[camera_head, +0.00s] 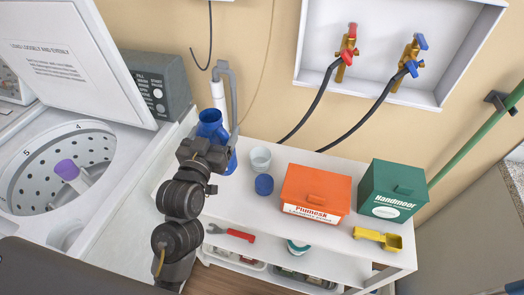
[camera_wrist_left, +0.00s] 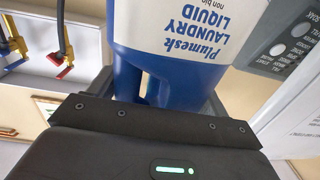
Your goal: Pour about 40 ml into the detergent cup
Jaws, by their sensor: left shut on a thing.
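My left gripper (camera_head: 212,150) is shut on a blue laundry-liquid bottle (camera_head: 210,127), partly hidden behind the gripper and wrist in the head view. The bottle looks roughly upright, with its open blue top showing; I cannot tell whether its base touches the shelf. In the left wrist view, the bottle's white label (camera_wrist_left: 190,28) fills the top, and its blue body is between the jaws. A pale, translucent cup (camera_head: 260,159) stands just right of the bottle, apart from it. A small blue cap or cup (camera_head: 264,185) is in front of that. My right gripper is out of view.
An orange Plumesk box (camera_head: 315,190) and a green Handmoor box (camera_head: 392,188) stand to the right. A yellow scoop (camera_head: 378,239) and a red-handled wrench (camera_head: 232,232) lie near the front. The open washer (camera_head: 60,170) is at left. A grey hose (camera_head: 228,85) hangs behind the bottle.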

